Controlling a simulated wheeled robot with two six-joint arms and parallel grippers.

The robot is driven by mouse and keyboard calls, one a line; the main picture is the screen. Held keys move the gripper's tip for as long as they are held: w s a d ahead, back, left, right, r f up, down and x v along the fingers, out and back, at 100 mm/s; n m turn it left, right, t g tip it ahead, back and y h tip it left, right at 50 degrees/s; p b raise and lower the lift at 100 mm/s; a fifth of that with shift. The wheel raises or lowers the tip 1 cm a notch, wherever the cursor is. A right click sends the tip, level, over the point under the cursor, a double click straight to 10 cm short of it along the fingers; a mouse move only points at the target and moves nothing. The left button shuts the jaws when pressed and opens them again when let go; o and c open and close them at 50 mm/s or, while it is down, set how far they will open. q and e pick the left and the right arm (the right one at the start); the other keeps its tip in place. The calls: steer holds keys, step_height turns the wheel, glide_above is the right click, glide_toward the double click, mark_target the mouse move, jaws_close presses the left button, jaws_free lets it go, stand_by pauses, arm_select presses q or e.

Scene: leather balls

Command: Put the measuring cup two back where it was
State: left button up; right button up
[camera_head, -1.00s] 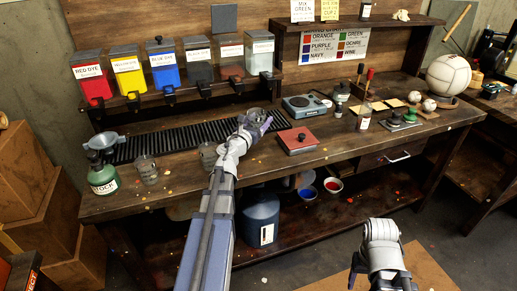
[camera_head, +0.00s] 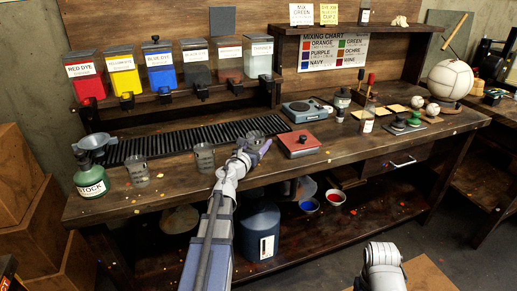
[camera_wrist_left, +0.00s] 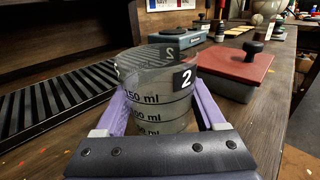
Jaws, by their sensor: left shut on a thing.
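Measuring cup two (camera_wrist_left: 160,92) is a clear cup with a black "2" label and ml marks. It stands upright between the purple fingers of my left gripper (camera_wrist_left: 158,105), which is shut on it. In the head view the cup (camera_head: 255,138) and my left gripper (camera_head: 252,150) are over the bench, left of the red-lidded box (camera_head: 299,143). The gripper hides the cup's base, so I cannot tell whether it touches the bench. Two similar clear cups (camera_head: 138,171) and (camera_head: 204,157) stand to the left. My right forearm shows at the bottom right; its gripper is out of frame.
The black slatted rack (camera_head: 180,140) runs behind the cups. Dye dispensers (camera_head: 160,68) stand above it. A green stock bottle with funnel (camera_head: 90,175) is at the left end. A scale (camera_head: 306,108) stands behind the red-lidded box (camera_wrist_left: 236,68). Bare bench lies in front of the cups.

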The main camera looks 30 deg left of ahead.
arm_select(q)
steer(key=shift+r, duration=0.1)
steer(key=shift+f, duration=0.25)
steer(key=o, duration=1.4)
steer(key=shift+r, duration=0.1)
steer(key=shift+o, duration=0.2)
